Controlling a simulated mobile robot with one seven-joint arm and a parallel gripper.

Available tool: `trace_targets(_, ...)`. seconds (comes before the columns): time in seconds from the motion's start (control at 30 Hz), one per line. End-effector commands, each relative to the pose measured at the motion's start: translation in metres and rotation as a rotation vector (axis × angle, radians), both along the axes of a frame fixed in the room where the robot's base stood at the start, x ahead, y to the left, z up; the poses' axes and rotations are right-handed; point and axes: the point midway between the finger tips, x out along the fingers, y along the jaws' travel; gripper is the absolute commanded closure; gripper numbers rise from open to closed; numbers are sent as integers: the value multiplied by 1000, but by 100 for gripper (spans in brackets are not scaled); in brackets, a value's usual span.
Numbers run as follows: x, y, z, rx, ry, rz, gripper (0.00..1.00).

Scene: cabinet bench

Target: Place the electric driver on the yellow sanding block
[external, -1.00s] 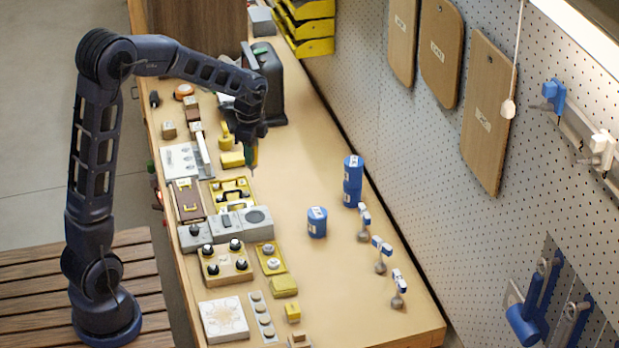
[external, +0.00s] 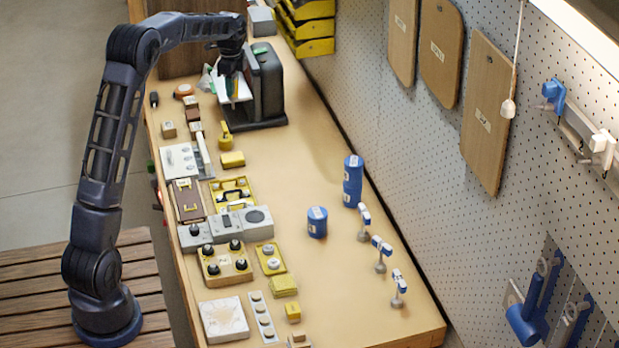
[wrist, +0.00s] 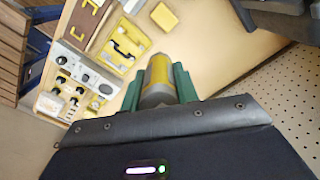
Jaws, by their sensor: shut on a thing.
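My gripper (external: 232,72) is high over the far end of the bench, in front of the dark machine. In the wrist view its green fingers (wrist: 160,88) are shut on a yellow and grey cylindrical tool, which looks like the electric driver (wrist: 158,72). In the external view the driver is small and mostly hidden by the fingers. A plain yellow block, which looks like the sanding block (external: 232,159), lies on the bench nearer the camera than the gripper. It also shows in the wrist view (wrist: 165,16), apart from the driver.
A black machine (external: 268,85) stands close beside the gripper. A yellow tool (external: 226,134) lies near the yellow block. Cases, a grey radio-like box (external: 225,226) and knobbed panels crowd the bench's left side. Blue cans (external: 317,222) stand right; the bench middle is clear.

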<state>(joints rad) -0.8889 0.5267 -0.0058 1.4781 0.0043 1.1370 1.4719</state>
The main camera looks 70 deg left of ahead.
Motion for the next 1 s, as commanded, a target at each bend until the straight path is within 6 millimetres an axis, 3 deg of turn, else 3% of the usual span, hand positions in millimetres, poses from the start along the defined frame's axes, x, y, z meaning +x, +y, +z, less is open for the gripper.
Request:
trace_targets(0.1,-6,21,1,0,-1,1,100)
trace_targets(0.27,-9,30,-8,-2,0,0,100)
trace_targets(0.8,-9,29,-120,-2,0,-1,100)
trace_targets(1.0,-9,29,-150,-1,0,-1,100)
